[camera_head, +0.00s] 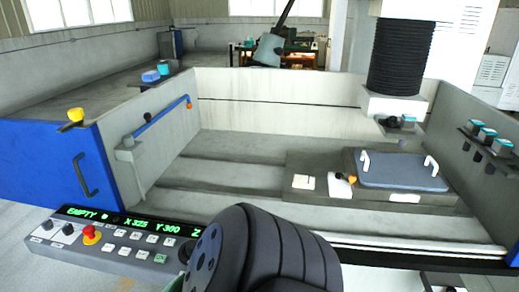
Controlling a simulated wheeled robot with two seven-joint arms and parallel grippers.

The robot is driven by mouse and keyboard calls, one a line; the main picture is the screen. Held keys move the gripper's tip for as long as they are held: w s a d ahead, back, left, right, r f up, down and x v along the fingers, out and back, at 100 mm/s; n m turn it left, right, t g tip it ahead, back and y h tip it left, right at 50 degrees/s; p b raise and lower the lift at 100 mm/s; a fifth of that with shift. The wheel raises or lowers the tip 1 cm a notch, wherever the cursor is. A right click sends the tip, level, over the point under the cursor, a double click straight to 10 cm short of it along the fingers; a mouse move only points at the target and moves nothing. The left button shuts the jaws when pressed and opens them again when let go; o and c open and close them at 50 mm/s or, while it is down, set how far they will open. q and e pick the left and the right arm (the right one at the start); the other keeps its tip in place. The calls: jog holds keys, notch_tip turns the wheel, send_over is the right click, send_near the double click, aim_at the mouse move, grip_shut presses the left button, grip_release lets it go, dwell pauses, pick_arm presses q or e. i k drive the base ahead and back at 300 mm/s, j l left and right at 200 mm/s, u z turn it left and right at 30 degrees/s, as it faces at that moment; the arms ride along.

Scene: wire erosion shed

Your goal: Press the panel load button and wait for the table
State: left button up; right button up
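The control panel (112,262) is at the lower left, tilted towards me. Its display (130,221) reads EMPTY, X 325, Y 300 in green, and the Z value is covered. Below are two black knobs, a red stop button (91,235) on yellow, and rows of small pale buttons (128,245), one or two greenish. Their labels are too small to read, so I cannot tell which is load. The table (318,166) stands in the tank at right. A black arm link of mine covers the panel's right end. Neither gripper shows.
A blue-grey plate (402,171) with two white handles lies on the table. A black bellows head (402,57) hangs above it. The blue tank door (52,165) is at left. Teal-topped items (488,136) sit on a shelf at the right wall. The tank floor's left part is clear.

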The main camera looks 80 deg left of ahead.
aim_at(108, 248)
jog(key=u, duration=3.9)
